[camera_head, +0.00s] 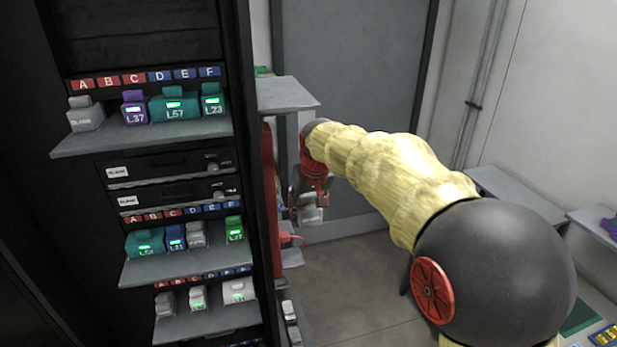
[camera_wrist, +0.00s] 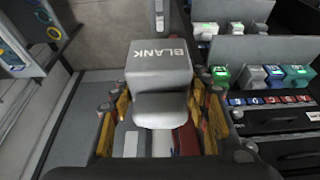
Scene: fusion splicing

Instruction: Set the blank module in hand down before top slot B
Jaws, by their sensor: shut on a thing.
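My gripper (camera_head: 312,196) is shut on a grey blank module (camera_head: 312,215), in the gap right of the rack. In the wrist view the module (camera_wrist: 160,70) reads "BLANK" and sits between the orange-sided fingers of my gripper (camera_wrist: 162,104). The top shelf (camera_head: 130,140) of the rack, at left in the head view, is away from my gripper. Its red B label (camera_head: 109,81) is above a bare gap between a grey blank module (camera_head: 85,114) under A and a purple L37 module (camera_head: 134,108) under C.
Teal L57 (camera_head: 173,105) and L23 (camera_head: 212,101) modules stand further right on the top shelf. Two lower shelves (camera_head: 190,266) hold more modules. The rack's black side post (camera_head: 255,170) and a grey side ledge (camera_head: 285,93) lie between my gripper and the top shelf.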

